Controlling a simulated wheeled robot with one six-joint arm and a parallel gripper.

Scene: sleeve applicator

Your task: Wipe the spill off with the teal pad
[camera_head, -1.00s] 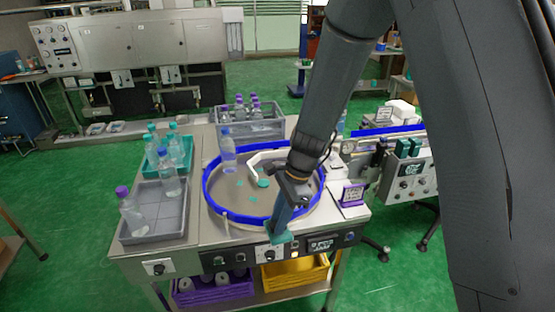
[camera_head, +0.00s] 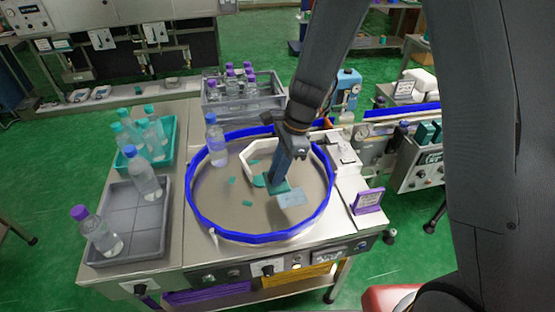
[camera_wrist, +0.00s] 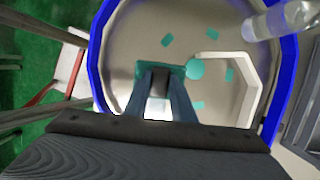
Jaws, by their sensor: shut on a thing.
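My gripper (camera_head: 278,182) is shut on the teal pad (camera_head: 283,191) and holds it low over the round table (camera_head: 225,215); I cannot tell whether it touches the surface. The pad also shows at the fingertips in the wrist view (camera_wrist: 172,69). A pale bluish patch (camera_head: 293,199), which looks like the spill, lies right beside the pad, on its near side. Several small flat teal scraps (camera_head: 247,203) and a round teal piece (camera_head: 257,181) lie on the table left of the pad.
A blue rim (camera_head: 262,238) rings the table. A white curved guide (camera_head: 250,155) stands behind the pad. A bottle (camera_head: 216,145) stands at the left rim. A grey tray (camera_head: 130,220), teal tray (camera_head: 172,160) and bottle crate (camera_head: 270,100) surround it. A purple sign (camera_head: 368,201) stands right.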

